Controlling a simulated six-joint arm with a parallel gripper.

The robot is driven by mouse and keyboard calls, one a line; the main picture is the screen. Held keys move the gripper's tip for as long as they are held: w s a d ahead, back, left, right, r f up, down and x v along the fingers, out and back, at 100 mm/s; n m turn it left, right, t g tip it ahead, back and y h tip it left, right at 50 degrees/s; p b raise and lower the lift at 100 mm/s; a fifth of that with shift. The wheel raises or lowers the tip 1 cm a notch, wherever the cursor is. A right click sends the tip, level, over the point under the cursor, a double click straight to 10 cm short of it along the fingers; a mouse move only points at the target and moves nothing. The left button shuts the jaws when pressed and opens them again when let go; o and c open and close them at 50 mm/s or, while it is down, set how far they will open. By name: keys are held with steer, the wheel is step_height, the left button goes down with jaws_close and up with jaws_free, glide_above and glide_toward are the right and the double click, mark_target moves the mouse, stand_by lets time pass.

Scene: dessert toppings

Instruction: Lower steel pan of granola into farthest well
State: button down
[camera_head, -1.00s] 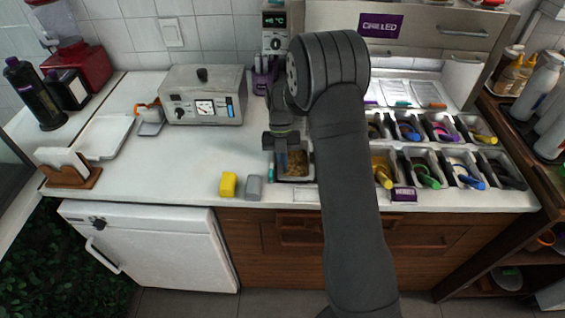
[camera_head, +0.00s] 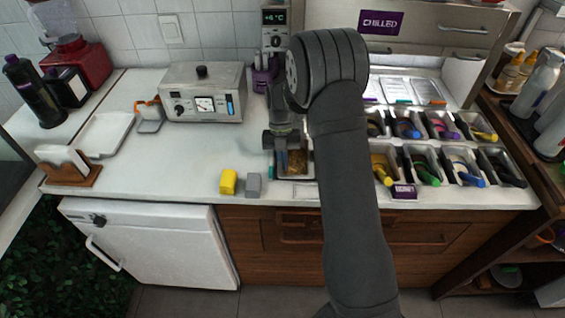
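The steel pan of granola (camera_head: 298,164) shows just left of my arm, with brown granola inside. It is upright, and my arm hides its right side. My gripper (camera_head: 281,158) points down at the pan's left part and overlaps it in the picture. The fingers are too small and dark to show whether they are closed on the pan's wall. The two-row topping station (camera_head: 403,146) lies to the right. My arm covers its left part, so I cannot see the farthest well clearly or tell whether the pan is partly inside a well.
Several filled pans with coloured-handled scoops (camera_head: 430,172) stand right of my arm. A yellow block (camera_head: 228,182) and a grey block (camera_head: 253,185) sit near the front edge. A metal appliance (camera_head: 203,95) stands behind left. The counter's middle left (camera_head: 185,150) is clear.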

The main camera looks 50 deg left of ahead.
steer(key=shift+f, duration=0.6)
